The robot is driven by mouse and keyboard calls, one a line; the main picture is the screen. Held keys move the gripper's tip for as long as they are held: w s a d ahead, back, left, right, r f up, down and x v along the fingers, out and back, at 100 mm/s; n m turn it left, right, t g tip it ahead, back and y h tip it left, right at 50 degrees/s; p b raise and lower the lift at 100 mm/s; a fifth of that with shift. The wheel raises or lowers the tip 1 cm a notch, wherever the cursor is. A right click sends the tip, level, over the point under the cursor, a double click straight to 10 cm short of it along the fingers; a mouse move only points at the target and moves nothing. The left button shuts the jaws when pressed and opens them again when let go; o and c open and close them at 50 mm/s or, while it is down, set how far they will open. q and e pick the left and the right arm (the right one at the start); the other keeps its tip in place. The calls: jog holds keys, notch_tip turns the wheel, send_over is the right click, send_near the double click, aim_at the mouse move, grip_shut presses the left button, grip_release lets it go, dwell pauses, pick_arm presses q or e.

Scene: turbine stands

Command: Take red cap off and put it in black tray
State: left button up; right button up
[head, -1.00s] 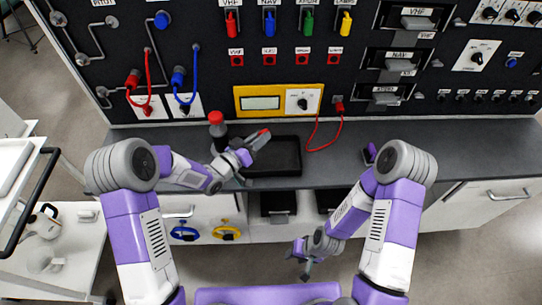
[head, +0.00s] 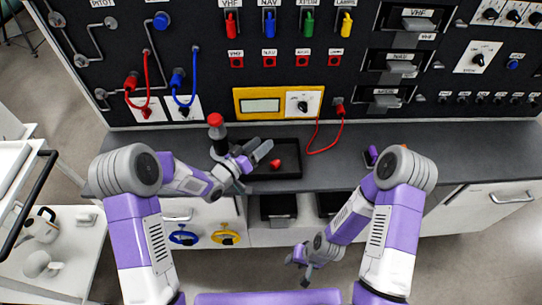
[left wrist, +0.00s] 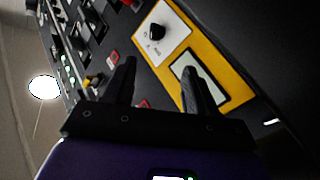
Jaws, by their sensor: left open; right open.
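A small red cap (head: 276,164) lies inside the black tray (head: 292,154) on the grey counter. My left gripper (head: 257,157) is open, just left of the cap and over the tray's left part. It is apart from the cap. In the left wrist view its two dark fingers (left wrist: 158,82) are spread with nothing between them. My right gripper (head: 303,260) is open and empty, low in front of the counter.
A dark bottle with a red top (head: 216,130) stands just left of my left gripper. The panel with a yellow-framed display (head: 262,104) rises behind the counter. A red cable (head: 325,150) lies right of the tray.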

pick_arm(q)
jog(key=p+v, duration=0.1)
jog(key=v, duration=0.6)
jog(key=shift+s+a+r, duration=0.1)
jog(key=shift+s+a, duration=0.05)
jog(key=shift+a, duration=0.05)
jog(key=shift+s, duration=0.1)
